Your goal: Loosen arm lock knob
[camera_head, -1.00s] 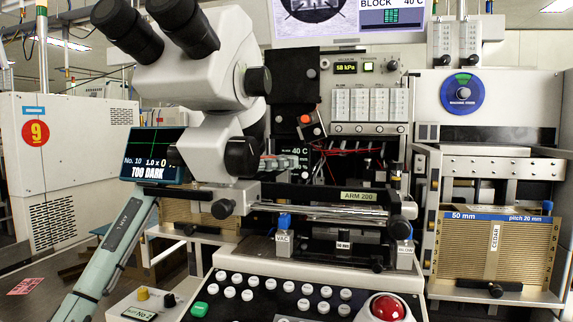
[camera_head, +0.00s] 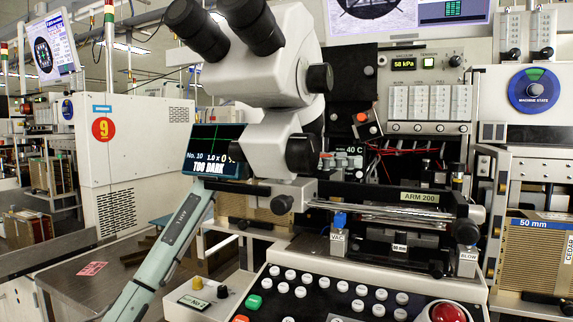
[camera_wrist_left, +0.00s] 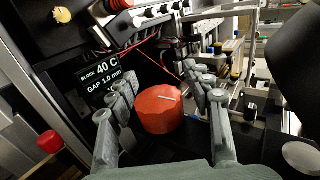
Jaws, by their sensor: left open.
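A round orange-red knob (camera_wrist_left: 160,110) with a pale line on its face shows in the left wrist view; I take it to be the arm lock knob. My left gripper (camera_wrist_left: 160,82) is open, with one grey finger on each side of the knob. I cannot tell whether either finger touches it. In the head view my left gripper (camera_head: 343,161) is small and partly hidden behind the microscope, by the 40 C display (camera_head: 353,150). My left forearm comes up from the lower left. I cannot make out this knob clearly in the head view. My right gripper is out of view.
The microscope (camera_head: 280,150) stands close in front of my left gripper. The ARM 200 bar (camera_head: 419,197) with black end knobs runs below it. A button panel (camera_head: 340,295) with a red button (camera_head: 448,313) is at the front. Red wires (camera_wrist_left: 150,45) hang near the display.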

